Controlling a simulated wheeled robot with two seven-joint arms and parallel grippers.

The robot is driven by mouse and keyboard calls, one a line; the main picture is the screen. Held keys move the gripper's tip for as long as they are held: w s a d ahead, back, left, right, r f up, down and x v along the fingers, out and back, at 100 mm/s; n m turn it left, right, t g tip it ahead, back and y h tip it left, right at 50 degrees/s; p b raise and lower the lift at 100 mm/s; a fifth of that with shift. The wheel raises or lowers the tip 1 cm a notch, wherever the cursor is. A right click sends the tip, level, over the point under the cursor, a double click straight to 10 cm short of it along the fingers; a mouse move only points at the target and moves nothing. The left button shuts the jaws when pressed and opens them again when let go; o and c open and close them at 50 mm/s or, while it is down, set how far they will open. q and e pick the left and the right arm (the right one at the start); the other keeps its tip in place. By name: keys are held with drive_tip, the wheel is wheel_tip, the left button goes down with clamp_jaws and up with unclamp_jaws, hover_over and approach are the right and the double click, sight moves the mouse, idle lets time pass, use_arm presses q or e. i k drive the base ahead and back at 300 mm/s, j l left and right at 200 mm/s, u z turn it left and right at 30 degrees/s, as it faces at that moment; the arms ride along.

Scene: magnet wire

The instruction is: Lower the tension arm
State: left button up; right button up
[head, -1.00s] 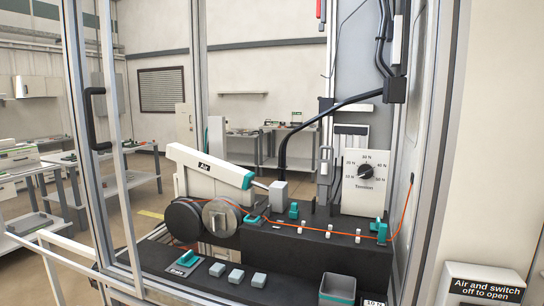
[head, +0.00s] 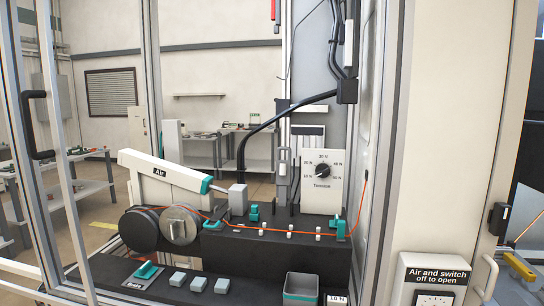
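A white angled arm (head: 160,172) with a label that reads "Air" slants down to the right and ends in a teal tip. It stands above two round spools, one black (head: 139,230) and one grey (head: 180,226). A thin rod runs from near the teal tip to a grey block (head: 238,198). No part in view is labelled as the tension arm. A white Tension dial panel (head: 322,182) with a black knob stands to the right. An orange wire (head: 275,230) runs from the spools through white guides to the right. Neither of my grippers is in view.
The machine sits inside a metal-framed enclosure with a black door handle (head: 38,125). A sign (head: 438,276) at right reads "Air and switch off to open".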

sight(283, 185)
drive_tip(key=i+j+z, duration=0.2)
drive_tip(key=z, duration=0.3)
drive_tip(key=i+j+z, duration=0.15)
drive_tip(key=z, duration=0.35)
drive_tip(key=k+j, duration=0.05)
